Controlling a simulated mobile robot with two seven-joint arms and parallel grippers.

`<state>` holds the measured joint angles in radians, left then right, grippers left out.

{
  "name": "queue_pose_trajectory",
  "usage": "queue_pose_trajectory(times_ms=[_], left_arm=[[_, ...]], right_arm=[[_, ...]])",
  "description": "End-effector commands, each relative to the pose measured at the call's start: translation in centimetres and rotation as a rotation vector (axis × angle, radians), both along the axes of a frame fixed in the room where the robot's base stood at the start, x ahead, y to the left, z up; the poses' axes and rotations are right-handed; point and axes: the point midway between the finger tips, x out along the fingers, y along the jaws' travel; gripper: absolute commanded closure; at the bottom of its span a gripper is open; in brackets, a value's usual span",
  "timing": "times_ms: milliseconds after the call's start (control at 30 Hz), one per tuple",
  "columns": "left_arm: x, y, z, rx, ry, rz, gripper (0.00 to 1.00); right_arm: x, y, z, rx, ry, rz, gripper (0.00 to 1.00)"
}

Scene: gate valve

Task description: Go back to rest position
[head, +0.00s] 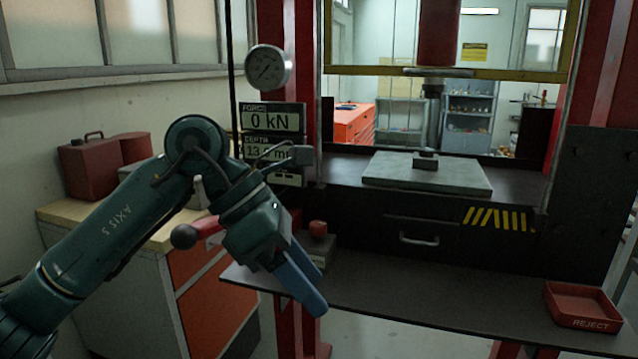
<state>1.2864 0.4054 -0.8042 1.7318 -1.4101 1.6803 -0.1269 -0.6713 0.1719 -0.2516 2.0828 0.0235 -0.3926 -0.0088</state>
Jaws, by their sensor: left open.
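My left arm comes in from the left, and its gripper (308,293) points down and to the right with blue fingers. It is open, with nothing visible in it, and shows over the left end of the dark shelf (420,300). One finger mostly covers the other. A red lever (207,227) with a dark ball knob (184,236) shows behind the gripper, partly hidden; I cannot tell whether they touch. A small box with a red knob (318,228) stands just right of the gripper. My right gripper is not in view.
A press with a red frame (598,90) stands ahead, with a grey plate (390,178) and small dark block (425,160) on its bed. A gauge (269,68) hangs above a "0 kN" display (272,120). A red REJECT tray (583,308) sits right; the shelf's middle is clear.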

Motion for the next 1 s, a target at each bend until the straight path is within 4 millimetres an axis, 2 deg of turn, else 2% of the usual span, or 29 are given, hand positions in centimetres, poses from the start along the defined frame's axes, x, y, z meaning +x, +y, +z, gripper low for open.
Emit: queue_pose_trajectory(times_ms=[33,133,333,467,567,667,767,867,900,967,1000], left_arm=[[-0.8,-1.1,-0.7,-0.074,0.066,-0.013,0.41],[-2.4,-3.1,-1.3,-0.237,0.199,-0.023,0.41],[-4.8,-6.0,-0.7,-0.665,0.589,0.043,0.41],[-4.0,-5.7,0.0,-0.975,0.908,0.189,0.41],[-2.0,-4.1,-0.7,-1.191,1.156,0.355,0.41],[0.4,-1.7,-3.2,-1.38,1.404,0.567,0.41],[2.3,1.3,-7.7,-1.535,1.646,0.825,0.41],[2.8,4.5,-14.1,-1.651,1.877,1.129,0.41],[2.5,5.8,-16.9,-1.682,1.963,1.26,0.41],[1.5,7.4,-21.1,-1.713,2.078,1.454,0.41],[0.5,8.4,-23.8,1.684,-2.101,-1.549,0.41]], right_arm=[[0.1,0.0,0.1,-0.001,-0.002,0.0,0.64],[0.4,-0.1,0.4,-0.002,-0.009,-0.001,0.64],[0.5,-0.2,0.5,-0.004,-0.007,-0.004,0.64],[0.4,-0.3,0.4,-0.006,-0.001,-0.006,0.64],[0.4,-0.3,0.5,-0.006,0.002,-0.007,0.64],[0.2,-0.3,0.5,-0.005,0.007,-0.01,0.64],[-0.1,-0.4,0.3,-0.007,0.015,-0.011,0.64],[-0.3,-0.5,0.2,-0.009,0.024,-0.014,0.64],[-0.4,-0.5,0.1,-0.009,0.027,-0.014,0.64],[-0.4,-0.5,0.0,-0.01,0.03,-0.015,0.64],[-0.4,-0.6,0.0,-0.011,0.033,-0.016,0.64]])
